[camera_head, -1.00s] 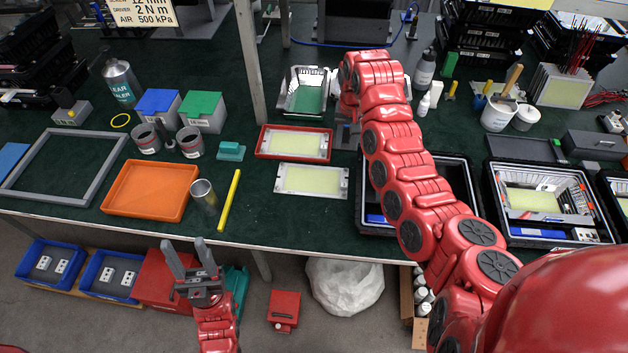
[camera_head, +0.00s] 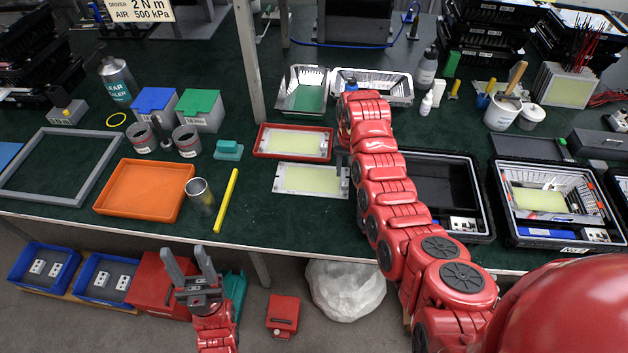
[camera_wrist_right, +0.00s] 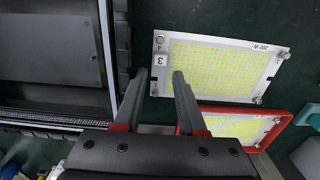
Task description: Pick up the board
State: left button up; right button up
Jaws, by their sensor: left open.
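A light board (camera_head: 311,179) with a yellow LED field and pale metal frame lies flat on the green bench. It also shows in the right wrist view (camera_wrist_right: 220,68), with a small "3" label at its end. A second similar board (camera_head: 297,142) lies in a red tray (camera_head: 262,141) just behind it. My right gripper (camera_wrist_right: 159,74) is open and empty at the labelled end of the nearer board; one finger appears outside the edge and one over the board. Contact cannot be told. My left gripper (camera_head: 190,254) is open and empty, in front of the bench.
A black case (camera_head: 487,205) stands right of the board, close to my right gripper. An orange tray (camera_head: 107,207), a metal can (camera_head: 201,196) and a yellow bar (camera_head: 227,201) lie to the left. A metal post (camera_head: 248,62) rises behind.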

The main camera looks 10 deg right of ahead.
aim_at(345, 182)
jog(key=shift+f+p, duration=0.45)
jog(key=shift+f, duration=1.9)
grip_shut()
